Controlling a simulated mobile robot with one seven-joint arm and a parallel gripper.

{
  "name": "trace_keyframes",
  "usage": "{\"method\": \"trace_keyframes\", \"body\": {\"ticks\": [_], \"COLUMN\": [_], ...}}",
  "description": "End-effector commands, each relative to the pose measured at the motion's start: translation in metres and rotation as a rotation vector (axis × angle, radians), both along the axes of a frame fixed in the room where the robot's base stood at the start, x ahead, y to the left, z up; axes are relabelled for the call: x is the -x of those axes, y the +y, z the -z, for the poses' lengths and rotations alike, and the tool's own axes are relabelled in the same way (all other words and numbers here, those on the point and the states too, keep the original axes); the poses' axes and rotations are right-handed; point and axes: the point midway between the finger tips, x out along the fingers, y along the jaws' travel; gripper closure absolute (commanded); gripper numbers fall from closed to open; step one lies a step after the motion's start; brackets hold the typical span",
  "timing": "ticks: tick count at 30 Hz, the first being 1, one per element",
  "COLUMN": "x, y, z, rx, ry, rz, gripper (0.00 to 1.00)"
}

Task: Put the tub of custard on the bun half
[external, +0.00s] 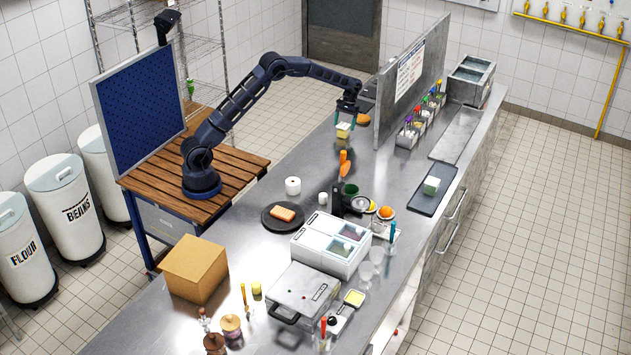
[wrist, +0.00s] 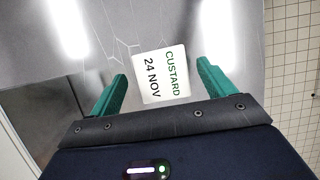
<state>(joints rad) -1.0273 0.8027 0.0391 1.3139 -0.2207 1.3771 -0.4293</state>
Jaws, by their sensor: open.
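The tub of custard (external: 343,132) is a small yellow tub with a pale lid, standing on the steel counter under my gripper. In the wrist view its white square lid (wrist: 162,76) reads "CUSTARD 24 NOV". My gripper (external: 345,119) is open, with its green fingers pointing down at the tub. In the wrist view the lid shows between and slightly beyond the two fingertips (wrist: 160,82), with a gap on each side. A rounded orange-brown piece that looks like the bun half (external: 363,119) lies just right of my gripper, near the upright panel.
A grey upright panel (external: 411,80) stands close to the right of my gripper. A white appliance (external: 330,243) stands farther forward. The counter left of the tub is clear.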

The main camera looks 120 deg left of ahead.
Motion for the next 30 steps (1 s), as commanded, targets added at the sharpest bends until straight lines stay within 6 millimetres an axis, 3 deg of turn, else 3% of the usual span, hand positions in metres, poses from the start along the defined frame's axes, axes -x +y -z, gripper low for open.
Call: {"method": "trace_keyframes", "body": {"ticks": [11, 19, 27, 30], "x": [0.002, 0.002, 0.002, 0.002], "y": [-0.011, -0.012, -0.012, -0.012], "z": [0.043, 0.048, 0.048, 0.047], "rx": [0.002, 0.000, 0.000, 0.000], "ry": [0.001, 0.001, 0.001, 0.000], "rz": [0.000, 0.000, 0.000, 0.000], "gripper": [0.18, 0.18, 0.69, 0.76]}}
